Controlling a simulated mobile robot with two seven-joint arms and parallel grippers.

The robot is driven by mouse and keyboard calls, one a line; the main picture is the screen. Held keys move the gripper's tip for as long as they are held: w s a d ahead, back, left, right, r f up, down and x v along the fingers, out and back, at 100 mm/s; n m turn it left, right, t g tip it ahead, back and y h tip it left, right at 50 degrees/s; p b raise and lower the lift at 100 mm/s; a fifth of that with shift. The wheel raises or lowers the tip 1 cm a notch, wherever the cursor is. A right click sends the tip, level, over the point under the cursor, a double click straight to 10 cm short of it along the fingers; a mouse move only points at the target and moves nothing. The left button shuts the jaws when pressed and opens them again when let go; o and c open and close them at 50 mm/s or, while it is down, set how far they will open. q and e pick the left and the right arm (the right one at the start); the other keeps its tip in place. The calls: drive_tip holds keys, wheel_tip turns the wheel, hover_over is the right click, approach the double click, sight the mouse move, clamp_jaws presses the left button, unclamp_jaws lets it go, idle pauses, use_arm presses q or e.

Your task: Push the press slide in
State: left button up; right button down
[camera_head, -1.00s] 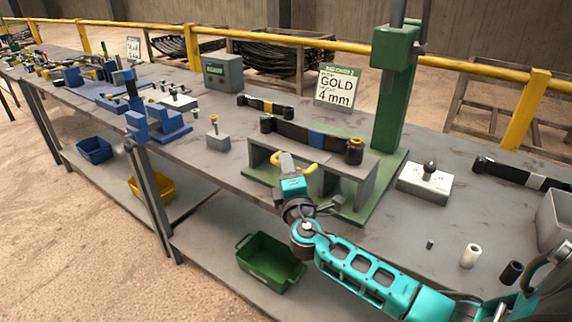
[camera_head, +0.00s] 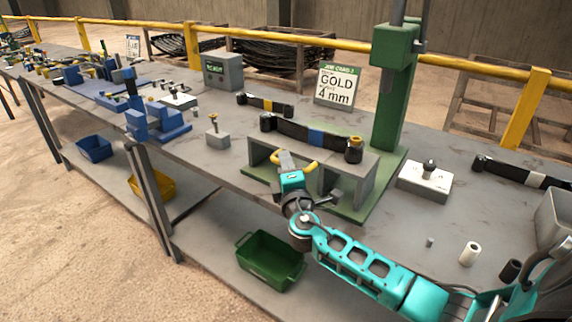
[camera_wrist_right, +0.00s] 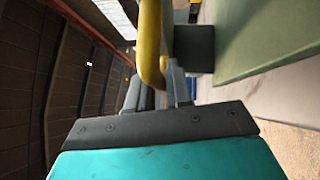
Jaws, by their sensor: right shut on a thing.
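The press has a green column (camera_head: 388,115) on a green base plate (camera_head: 385,190). A grey slide (camera_head: 362,176), shaped like a low bench, stands on the base in front of the column. A leaf spring (camera_head: 315,135) with a blue band lies across its top. A yellow handle (camera_head: 311,164) shows at the slide's front. My right gripper (camera_head: 288,158) is shut on the handle. In the wrist view, the yellow handle (camera_wrist_right: 150,45) passes at the fingertips (camera_wrist_right: 160,90). The fingers partly hide the handle and the slide's front. My left gripper is not in view.
A white block with a black knob (camera_head: 426,180) stands right of the press. A small grey block with a brass pin (camera_head: 217,138) stands left. A job card reading GOLD 4 mm (camera_head: 337,85) stands behind. A green bin (camera_head: 270,262) sits on the lower shelf.

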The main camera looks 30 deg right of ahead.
sight(308, 148)
idle(0.3)
